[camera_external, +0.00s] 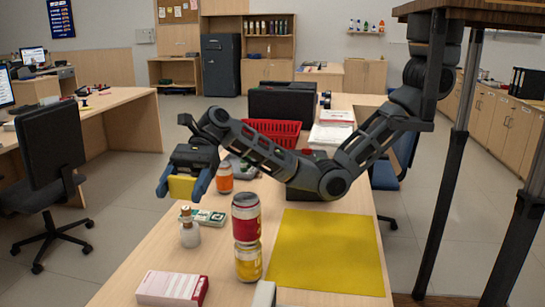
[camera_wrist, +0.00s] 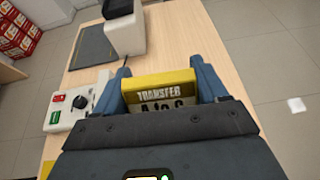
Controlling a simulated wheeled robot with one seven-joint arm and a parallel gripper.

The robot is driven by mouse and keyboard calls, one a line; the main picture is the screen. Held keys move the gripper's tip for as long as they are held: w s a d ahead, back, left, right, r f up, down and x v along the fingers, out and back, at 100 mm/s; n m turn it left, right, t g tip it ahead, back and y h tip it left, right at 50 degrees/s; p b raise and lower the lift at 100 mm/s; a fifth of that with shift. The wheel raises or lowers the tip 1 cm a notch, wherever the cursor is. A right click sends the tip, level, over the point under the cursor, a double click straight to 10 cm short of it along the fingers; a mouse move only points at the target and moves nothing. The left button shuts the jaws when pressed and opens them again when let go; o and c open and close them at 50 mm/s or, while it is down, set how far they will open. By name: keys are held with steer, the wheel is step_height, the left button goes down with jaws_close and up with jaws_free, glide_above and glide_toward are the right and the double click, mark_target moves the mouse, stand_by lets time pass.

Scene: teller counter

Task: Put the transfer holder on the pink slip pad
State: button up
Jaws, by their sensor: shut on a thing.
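The transfer holder (camera_wrist: 160,84) is a yellow block with a dark label reading "TRANSFER A to C". It sits between the blue fingers of my gripper (camera_wrist: 162,92), which is shut on it. In the external view the yellow holder (camera_external: 181,188) hangs in my gripper (camera_external: 183,186), above the left edge of the counter and behind the small bottle. The pink slip pad (camera_external: 168,286) lies flat at the front left of the counter, pink and white on top with a dark red side. It is apart from the gripper, nearer the camera, and I do not see it in the wrist view.
A red can (camera_external: 245,212) stands on a yellow can (camera_external: 248,262) right of the pad. A corked bottle (camera_external: 189,230), a banknote stack (camera_external: 208,217) and an orange jar (camera_external: 224,178) stand nearby. A yellow mat (camera_external: 330,255) covers the right side. A red basket (camera_external: 272,132) is farther back.

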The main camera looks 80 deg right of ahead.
mark_target(197, 285)
steer(key=a+f, duration=0.1)
steer(key=f, duration=0.6)
steer(key=s+f+b, duration=0.1)
steer(key=f, duration=0.6)
steer(key=a+f, duration=0.1)
steer(key=f, duration=0.6)
steer(key=shift+s+a+b, duration=0.25)
steer(key=shift+a+b, duration=0.05)
steer(key=shift+b, duration=0.05)
steer(key=shift+f, duration=0.1)
steer(key=o, duration=1.1)
steer(key=shift+c, duration=0.2)
steer(key=shift+d+r, duration=0.2)
steer(key=p+v, duration=0.1)
steer(key=v, duration=1)
steer(key=shift+w+d, duration=0.15)
steer(key=shift+d, duration=0.15)
